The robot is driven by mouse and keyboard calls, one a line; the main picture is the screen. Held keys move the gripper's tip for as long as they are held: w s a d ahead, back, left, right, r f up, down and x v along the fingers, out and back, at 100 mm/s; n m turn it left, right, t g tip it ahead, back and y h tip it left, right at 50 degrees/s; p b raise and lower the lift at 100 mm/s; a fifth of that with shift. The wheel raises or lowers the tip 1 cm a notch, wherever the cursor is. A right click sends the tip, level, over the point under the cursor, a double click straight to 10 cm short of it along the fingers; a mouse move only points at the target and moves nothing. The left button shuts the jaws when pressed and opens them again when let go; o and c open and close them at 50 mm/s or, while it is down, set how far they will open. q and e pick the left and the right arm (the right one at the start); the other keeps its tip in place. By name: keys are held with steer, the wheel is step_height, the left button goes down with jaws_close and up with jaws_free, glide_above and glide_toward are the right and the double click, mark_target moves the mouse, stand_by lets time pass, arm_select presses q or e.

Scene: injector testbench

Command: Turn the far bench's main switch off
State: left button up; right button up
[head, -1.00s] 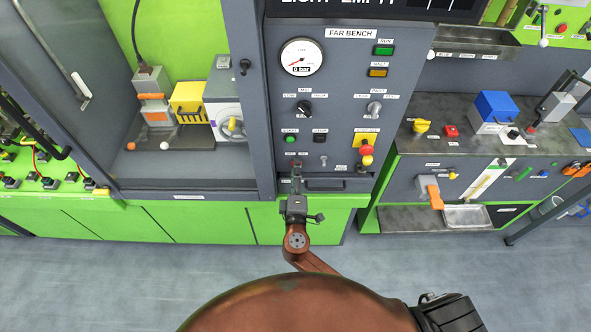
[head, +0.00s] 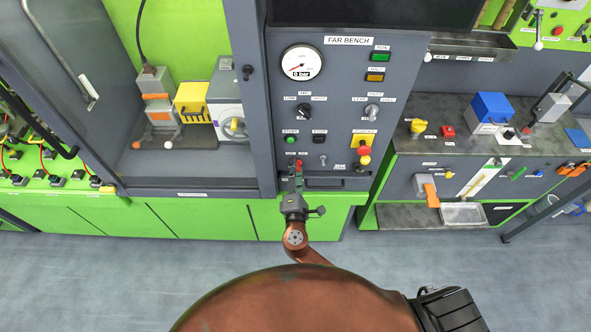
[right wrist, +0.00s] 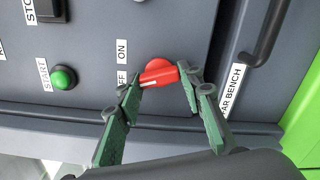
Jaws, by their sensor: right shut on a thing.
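The far bench's main switch is a red knob (right wrist: 158,72) low on the grey panel, beside ON and OFF labels. In the right wrist view its white pointer line is turned towards the OFF label (right wrist: 122,79). The red knob also shows in the head view (head: 299,163), partly covered by my gripper. My right gripper (head: 297,172) is shut on the knob, with one green finger on each side in the right wrist view (right wrist: 160,80). My left gripper is not in view.
The far bench panel carries a pressure gauge (head: 303,62) at 0 bar, a green start button (head: 290,139) and a red emergency stop (head: 364,155). A dark display (head: 375,12) is above. A handle (head: 338,183) lies just below the switch. Floor in front is clear.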

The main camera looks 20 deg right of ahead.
steer(key=o, duration=1.2)
steer(key=shift+c, duration=0.2)
steer(key=v, duration=1.2)
